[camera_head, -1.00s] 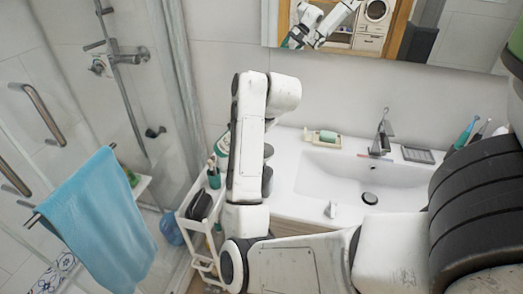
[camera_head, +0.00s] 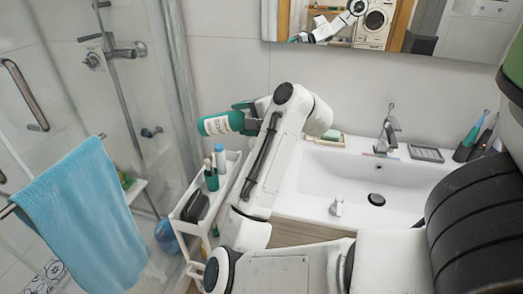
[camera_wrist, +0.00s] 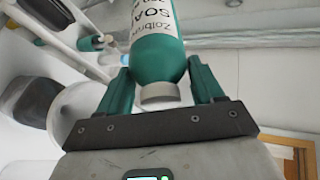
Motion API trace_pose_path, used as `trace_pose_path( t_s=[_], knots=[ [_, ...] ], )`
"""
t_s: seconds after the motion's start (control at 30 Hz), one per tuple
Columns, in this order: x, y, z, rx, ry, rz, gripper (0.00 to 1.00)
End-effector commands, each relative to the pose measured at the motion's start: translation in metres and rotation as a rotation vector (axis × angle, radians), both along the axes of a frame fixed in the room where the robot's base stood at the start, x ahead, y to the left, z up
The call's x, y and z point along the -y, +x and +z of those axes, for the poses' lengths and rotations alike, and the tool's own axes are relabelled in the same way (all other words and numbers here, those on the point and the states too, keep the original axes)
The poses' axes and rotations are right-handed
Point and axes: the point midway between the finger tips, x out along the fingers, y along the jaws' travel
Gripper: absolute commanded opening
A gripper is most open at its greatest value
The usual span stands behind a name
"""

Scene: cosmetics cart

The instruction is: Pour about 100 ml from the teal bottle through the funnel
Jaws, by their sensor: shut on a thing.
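The teal bottle (camera_head: 217,125) with a white label is in the air above the cart's far end. It lies nearly level in the head view. My gripper (camera_head: 243,117) is shut on it from the right. The wrist view shows the bottle (camera_wrist: 158,48) between the two teal fingers of my gripper (camera_wrist: 160,82), its grey end facing the palm. The cart (camera_head: 232,183) is white and stands left of the washbasin. I cannot make out a funnel in these views. No liquid stream shows.
On the cart are a green cup with brushes (camera_head: 211,179), a blue-capped white bottle (camera_head: 220,155) and a dark object (camera_head: 196,208). The washbasin (camera_head: 350,172) is to the right, a blue towel (camera_head: 85,215) to the left. The wall is behind.

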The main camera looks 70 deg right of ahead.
Motion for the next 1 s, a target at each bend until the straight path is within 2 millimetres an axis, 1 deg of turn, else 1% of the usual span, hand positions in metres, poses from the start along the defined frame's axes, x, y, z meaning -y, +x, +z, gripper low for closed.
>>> trace_pose_path(
  t_s=[1.0],
  knots=[
    [0.001,-0.012,0.003,0.169,0.01,-0.001,0.01]
  ],
)
